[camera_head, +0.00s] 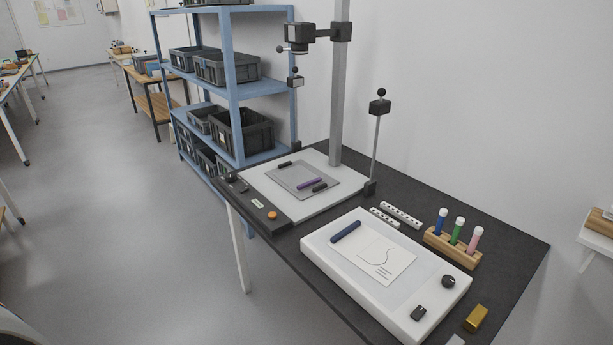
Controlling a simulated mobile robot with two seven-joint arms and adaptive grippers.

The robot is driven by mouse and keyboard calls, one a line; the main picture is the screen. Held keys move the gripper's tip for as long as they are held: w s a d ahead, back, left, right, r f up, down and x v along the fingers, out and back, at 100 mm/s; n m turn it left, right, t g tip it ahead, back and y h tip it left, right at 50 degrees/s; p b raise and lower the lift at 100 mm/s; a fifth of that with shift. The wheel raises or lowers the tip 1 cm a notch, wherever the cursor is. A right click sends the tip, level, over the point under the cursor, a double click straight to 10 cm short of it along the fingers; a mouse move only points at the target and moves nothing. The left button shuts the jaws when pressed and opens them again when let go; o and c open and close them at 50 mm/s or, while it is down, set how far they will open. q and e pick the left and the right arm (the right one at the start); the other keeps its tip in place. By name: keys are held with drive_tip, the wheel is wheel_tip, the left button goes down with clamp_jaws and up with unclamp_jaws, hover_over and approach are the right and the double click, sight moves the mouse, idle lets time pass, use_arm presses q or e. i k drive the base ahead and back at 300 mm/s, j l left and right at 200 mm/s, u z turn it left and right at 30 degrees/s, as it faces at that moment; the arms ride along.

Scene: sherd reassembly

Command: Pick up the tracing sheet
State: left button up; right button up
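The tracing sheet (350,258) is a thin white sheet with a dark curved line and a few short lines drawn on it. It lies flat on a white light box (325,259) at the front of the dark table. A dark blue bar (346,231) lies on or against the sheet's back left edge; I cannot tell which. The light box has a black knob (448,281) and a small black block (418,313) at its right end. Neither of my grippers is in view.
A copy stand (338,90) with a white base rises behind the light box. A wooden rack (452,246) with blue, green and pink tubes stands at right, near a yellow block (476,317). A blue shelf (235,85) with grey bins is behind. Open floor lies left.

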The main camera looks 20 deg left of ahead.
sight(298, 178)
drive_tip(key=i+j+z, duration=0.25)
drive_tip(key=j, duration=0.35)
drive_tip(key=j+z, duration=0.25)
drive_tip(key=j, duration=0.35)
drive_tip(key=j+z, duration=0.2)
drive_tip(key=j, duration=0.45)
drive_tip(key=j+z, duration=0.2)
drive_tip(key=j, duration=0.3)
drive_tip(key=k+j+z, duration=0.15)
drive_tip(key=j, duration=0.3)
drive_tip(key=j+z, duration=0.2)
drive_tip(key=j, duration=0.3)
drive_tip(key=k+j+z, duration=0.2)
drive_tip(key=j, duration=0.25)
drive_tip(key=i, duration=0.05)
